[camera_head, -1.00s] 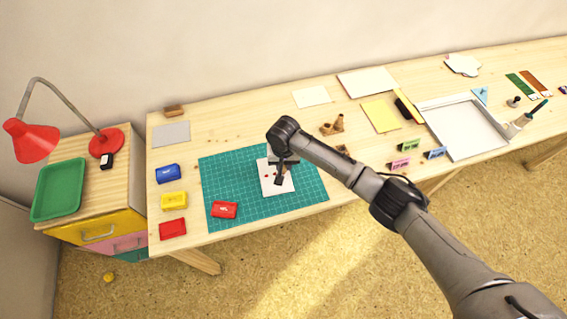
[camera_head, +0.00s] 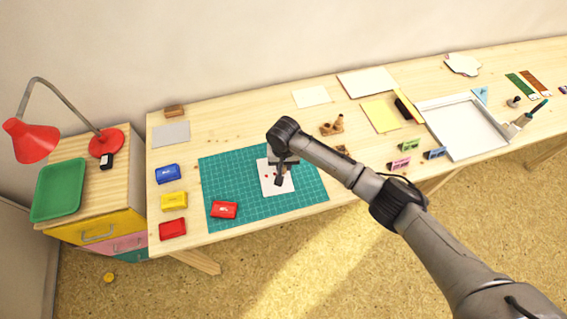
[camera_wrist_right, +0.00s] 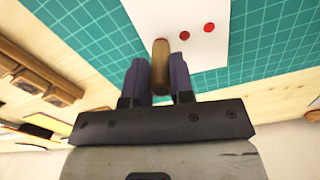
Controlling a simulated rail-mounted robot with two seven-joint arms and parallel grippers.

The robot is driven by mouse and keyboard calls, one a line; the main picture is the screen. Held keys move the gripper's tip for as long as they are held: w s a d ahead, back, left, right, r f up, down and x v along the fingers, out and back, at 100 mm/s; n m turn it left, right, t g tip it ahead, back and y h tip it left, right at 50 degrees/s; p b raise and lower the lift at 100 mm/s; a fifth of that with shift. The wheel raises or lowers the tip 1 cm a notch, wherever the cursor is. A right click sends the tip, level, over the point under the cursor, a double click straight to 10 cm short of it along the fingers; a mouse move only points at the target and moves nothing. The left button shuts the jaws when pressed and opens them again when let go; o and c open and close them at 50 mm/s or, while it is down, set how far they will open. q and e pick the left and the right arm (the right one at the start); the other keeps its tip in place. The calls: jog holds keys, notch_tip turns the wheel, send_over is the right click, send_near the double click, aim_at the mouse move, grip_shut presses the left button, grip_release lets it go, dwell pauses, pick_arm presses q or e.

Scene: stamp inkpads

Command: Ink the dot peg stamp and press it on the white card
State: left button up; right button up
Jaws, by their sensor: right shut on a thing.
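My right gripper (camera_head: 280,179) is over the white card (camera_head: 266,187) on the green cutting mat (camera_head: 308,191). In the right wrist view, my right gripper (camera_wrist_right: 159,76) is shut on the wooden peg stamp (camera_wrist_right: 160,54), with the peg sticking out past the fingertips. The white card (camera_wrist_right: 172,12) lies beyond it with two red dots (camera_wrist_right: 209,27) in view, to the right of the peg. I cannot tell whether the stamp touches the card. A red inkpad (camera_head: 224,209) lies on the mat at the left. My left gripper is not in view.
A blue inkpad (camera_head: 167,173), a yellow one (camera_head: 174,200) and a red piece (camera_head: 172,229) line the table's left end. A wooden stamp holder (camera_head: 332,127) stands behind my arm. A white tray (camera_head: 465,130) is at the right. The mat's left part is mostly clear.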

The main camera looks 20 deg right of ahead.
jog(key=shift+f, duration=0.2)
jog(key=shift+f, duration=0.25)
dwell(0.5)
dwell(0.6)
jog(key=shift+f+p, duration=0.1)
jog(key=shift+p, duration=0.2)
dwell(0.5)
dwell(0.7)
jog(key=shift+f, duration=0.1)
dwell(0.5)
jog(key=shift+p, duration=0.4)
jog(key=shift+r+p, duration=0.6)
jog(key=shift+p, duration=0.05)
jog(key=shift+r, duration=0.15)
